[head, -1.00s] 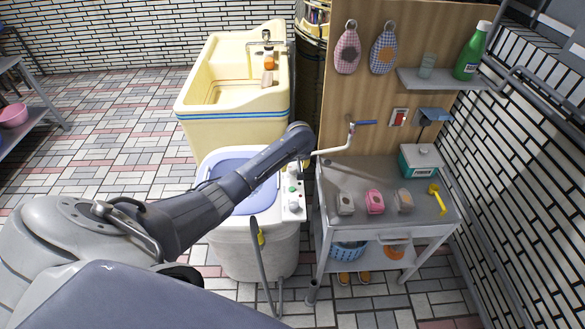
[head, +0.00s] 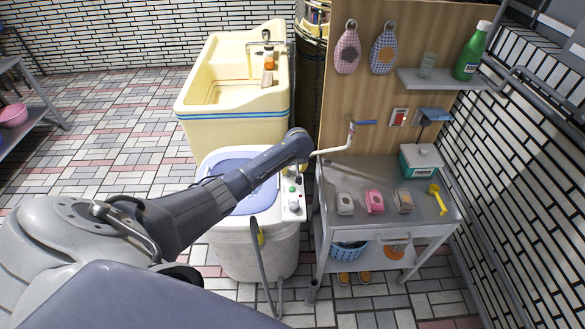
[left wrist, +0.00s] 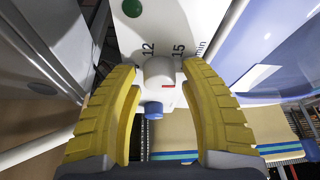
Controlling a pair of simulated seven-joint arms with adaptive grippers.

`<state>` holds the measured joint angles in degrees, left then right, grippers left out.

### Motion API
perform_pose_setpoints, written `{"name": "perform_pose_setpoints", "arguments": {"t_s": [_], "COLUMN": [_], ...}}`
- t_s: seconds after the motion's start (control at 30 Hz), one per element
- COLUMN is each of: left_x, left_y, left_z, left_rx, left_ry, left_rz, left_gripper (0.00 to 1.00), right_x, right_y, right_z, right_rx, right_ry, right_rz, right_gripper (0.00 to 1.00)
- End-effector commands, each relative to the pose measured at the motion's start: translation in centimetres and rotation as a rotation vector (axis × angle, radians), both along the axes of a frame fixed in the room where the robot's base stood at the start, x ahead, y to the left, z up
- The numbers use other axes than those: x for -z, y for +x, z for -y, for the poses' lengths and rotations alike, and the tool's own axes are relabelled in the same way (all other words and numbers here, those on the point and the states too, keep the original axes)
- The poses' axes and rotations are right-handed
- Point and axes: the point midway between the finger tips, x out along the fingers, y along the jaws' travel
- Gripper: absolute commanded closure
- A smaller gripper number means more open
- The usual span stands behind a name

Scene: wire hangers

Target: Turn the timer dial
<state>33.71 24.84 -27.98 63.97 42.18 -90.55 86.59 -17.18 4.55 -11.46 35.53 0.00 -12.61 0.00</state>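The timer dial (left wrist: 158,72) is a white round knob with a red mark on its lower edge, on a white panel printed with 12, 15 and "min" in the left wrist view. My left gripper (left wrist: 160,80) has its yellow fingers on either side of the dial, with narrow gaps between them and the knob. In the head view my left arm reaches over the control panel (head: 293,209) of a white washing machine (head: 230,235); the dial and most of the gripper are hidden there. My right gripper is not in view.
A green button (left wrist: 131,8) and a blue knob (left wrist: 153,110) flank the dial. A metal table (head: 385,175) with soaps and a teal-and-white box (head: 420,161) stands to the right. A bent pipe with a blue handle (head: 365,122) is near the arm. A yellow sink (head: 230,130) stands behind.

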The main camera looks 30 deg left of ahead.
Motion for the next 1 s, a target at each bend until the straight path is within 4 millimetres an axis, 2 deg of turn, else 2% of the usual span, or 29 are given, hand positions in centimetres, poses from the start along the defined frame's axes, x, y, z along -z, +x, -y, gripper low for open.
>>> {"name": "perform_pose_setpoints", "arguments": {"t_s": [0.03,0.3,0.37,0.67,1.0], "left_x": [-0.01,-0.01,-0.01,-0.02,-0.03], "left_y": [0.0,0.0,0.0,-0.02,-0.03], "left_z": [0.01,0.01,0.01,-0.05,-0.13], "left_rx": [0.0,0.0,0.0,0.044,0.293], "left_ry": [0.0,0.0,0.0,0.0,0.0], "left_rz": [0.0,0.0,0.0,0.0,0.001], "left_gripper": [0.63,0.95,1.0,1.0,1.0], "right_x": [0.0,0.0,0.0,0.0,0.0], "right_y": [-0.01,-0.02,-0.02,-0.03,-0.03], "right_z": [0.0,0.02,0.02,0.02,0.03], "right_rx": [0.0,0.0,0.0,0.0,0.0], "right_ry": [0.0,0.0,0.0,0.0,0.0], "right_rz": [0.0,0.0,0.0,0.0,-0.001], "right_gripper": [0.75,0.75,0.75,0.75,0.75]}}
